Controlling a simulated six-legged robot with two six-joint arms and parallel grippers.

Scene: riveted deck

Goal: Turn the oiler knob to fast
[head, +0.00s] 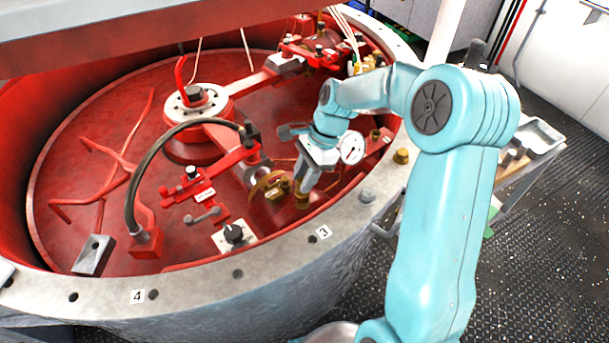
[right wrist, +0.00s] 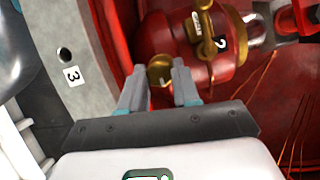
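A small brass knob (right wrist: 160,71) shows between the tips of my right gripper (right wrist: 160,78) in the right wrist view. The fingers stand apart, one on each side of it; I cannot tell whether they touch it. In the head view my right gripper (head: 303,187) reaches down into the red tub, and the brass knob (head: 302,201) is just below its fingertips. Any fast or slow marking is too small to read. A black knob (head: 234,233) on a pale square plate sits to the left. My left gripper is not in view.
The red tub's grey rim (head: 200,291) carries number tags and bolts. Close to the gripper are a brass valve (head: 267,187), a white dial gauge (head: 351,148) and red pipework. A curved dark hose (head: 130,190) arches at left. A side table with a tray (head: 540,135) stands at right.

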